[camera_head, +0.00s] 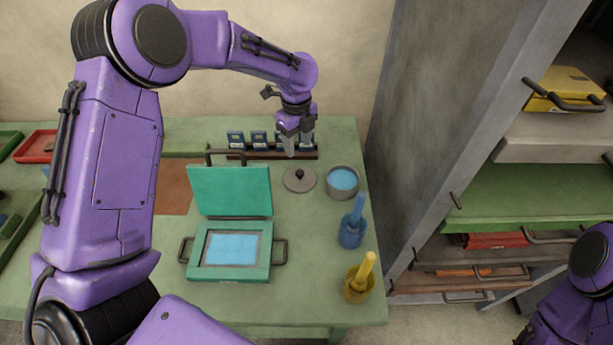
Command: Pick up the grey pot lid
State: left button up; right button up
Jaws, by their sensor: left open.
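The grey pot lid (300,181) lies flat on the green table, with a small dark knob in its middle. It is left of a grey pot (342,182) with light blue contents. My left gripper (289,150) is open and points down, above and behind the lid in the picture, near the rack at the back. It appears empty and apart from the lid. My right arm shows at the lower right edge, but its gripper is not visible.
A teal press (231,190) with a raised cover stands left of the lid. A rack (260,153) with blue items is at the back. Grey shelving (445,120) rises beyond the table's right edge.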

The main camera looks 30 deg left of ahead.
aim_at(300, 172)
pick_arm(q)
jog(key=f+p, duration=0.1)
jog(key=f, duration=0.2)
jog(key=f+p, duration=0.1)
jog(key=f, duration=0.6)
jog(key=shift+s+d+f+p, duration=0.2)
jog(key=shift+d+f+p, duration=0.1)
jog(key=shift+p, duration=0.1)
jog(key=shift+a+f, duration=0.1)
jog(key=shift+f, duration=0.1)
grip_shut()
